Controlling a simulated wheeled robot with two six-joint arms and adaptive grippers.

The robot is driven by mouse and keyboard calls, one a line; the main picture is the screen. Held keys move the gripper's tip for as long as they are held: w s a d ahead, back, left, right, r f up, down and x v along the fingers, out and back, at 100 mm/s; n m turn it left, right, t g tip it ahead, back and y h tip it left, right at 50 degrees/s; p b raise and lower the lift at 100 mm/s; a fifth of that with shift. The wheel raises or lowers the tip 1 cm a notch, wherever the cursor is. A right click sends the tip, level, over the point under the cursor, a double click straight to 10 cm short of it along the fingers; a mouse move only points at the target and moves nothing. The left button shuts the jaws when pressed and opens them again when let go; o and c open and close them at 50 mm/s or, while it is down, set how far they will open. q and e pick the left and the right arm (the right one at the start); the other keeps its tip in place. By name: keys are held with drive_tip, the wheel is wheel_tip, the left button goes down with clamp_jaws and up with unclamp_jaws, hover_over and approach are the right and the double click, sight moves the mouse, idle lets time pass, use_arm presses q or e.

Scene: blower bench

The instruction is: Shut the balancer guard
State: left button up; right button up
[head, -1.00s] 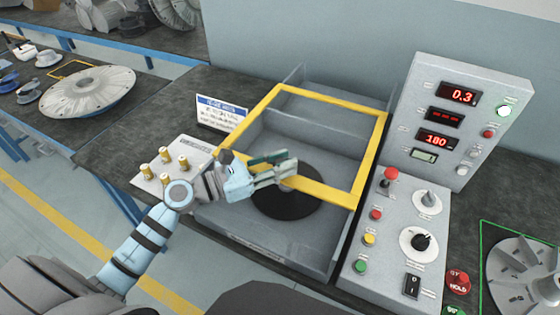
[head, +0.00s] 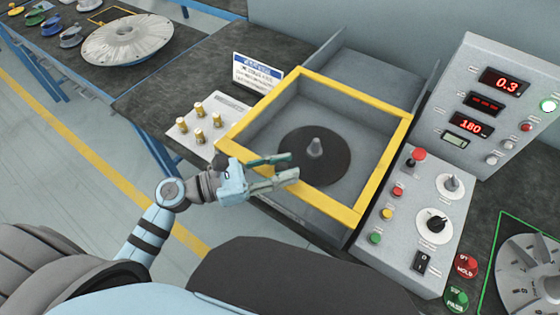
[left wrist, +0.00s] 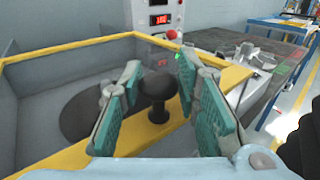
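The balancer guard (head: 382,185) is a yellow rectangular frame with a see-through middle. It lies over the grey balancer box (head: 315,222), roughly level with its top. Through it I see the black disc (head: 335,170) with a grey spindle. My left gripper (head: 292,168) is at the guard's front-left edge. In the left wrist view its teal-padded fingers (left wrist: 163,72) are apart. A black knob (left wrist: 157,92) stands between and ahead of them by the yellow edge, and I cannot tell whether they touch it. The knob is hidden in the head view. My right gripper is out of view.
A control panel (head: 432,205) with buttons and dials stands close to the right of the box. Brass pegs (head: 199,122) and a blue-white sign (head: 256,72) are to its left. A finned wheel (head: 535,275) lies at far right.

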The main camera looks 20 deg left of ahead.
use_arm(q)
drive_tip(key=o, duration=0.3)
drive_tip(key=shift+s, duration=0.1)
drive_tip(key=shift+o, duration=0.3)
drive_tip(key=shift+s, duration=0.1)
drive_tip(key=shift+a, duration=0.2)
drive_tip(key=v, duration=1.1)
drive_tip(key=shift+s+a, duration=0.15)
drive_tip(key=shift+s, duration=0.15)
